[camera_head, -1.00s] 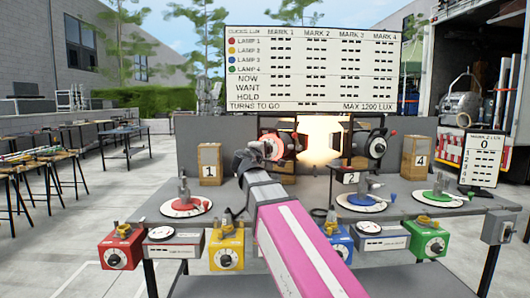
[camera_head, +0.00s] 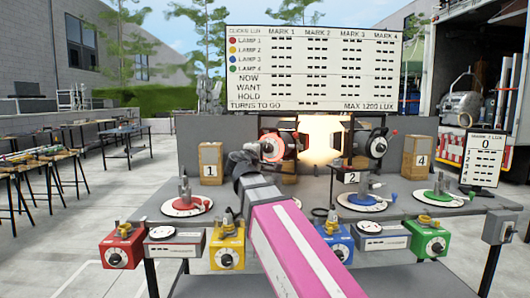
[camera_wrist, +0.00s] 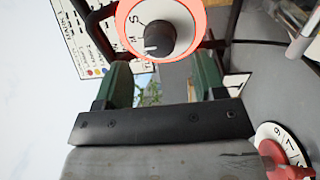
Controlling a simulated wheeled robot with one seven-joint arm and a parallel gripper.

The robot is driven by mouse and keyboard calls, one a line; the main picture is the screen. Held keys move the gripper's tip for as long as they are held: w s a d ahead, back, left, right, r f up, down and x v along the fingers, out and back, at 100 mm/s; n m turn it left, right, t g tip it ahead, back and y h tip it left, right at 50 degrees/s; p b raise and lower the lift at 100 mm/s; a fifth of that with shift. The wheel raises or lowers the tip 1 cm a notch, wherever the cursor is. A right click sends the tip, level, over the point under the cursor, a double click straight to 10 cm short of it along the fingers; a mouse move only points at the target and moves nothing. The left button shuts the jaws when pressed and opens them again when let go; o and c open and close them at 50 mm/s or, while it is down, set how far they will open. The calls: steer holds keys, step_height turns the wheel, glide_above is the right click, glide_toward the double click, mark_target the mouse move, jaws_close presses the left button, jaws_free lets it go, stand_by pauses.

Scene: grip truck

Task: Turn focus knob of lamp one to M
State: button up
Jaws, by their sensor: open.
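Lamp one's focus knob is a dark round knob (camera_wrist: 170,35) on a white dial with a red rim (camera_wrist: 125,22). In the wrist view it is at top centre, cut by the top edge. An S and what looks like an M show left of the knob. A pale mark shows on the knob's lower left; I cannot tell its exact setting. The red-rimmed dial also shows in the head view (camera_head: 272,147). My gripper (camera_wrist: 163,75) is open, its two green fingers apart just below the dial, with nothing between them. In the head view my gripper (camera_head: 243,160) is left of the dial.
A second lamp (camera_head: 377,142) stands to the right. Red (camera_head: 184,206), blue (camera_head: 362,202) and green (camera_head: 440,198) turntable dials sit on the bench. Colored knob boxes line its front. A readout board (camera_head: 315,70) stands behind.

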steer(key=v, duration=0.6)
steer(key=shift+s+a, duration=0.2)
steer(key=shift+s, duration=0.15)
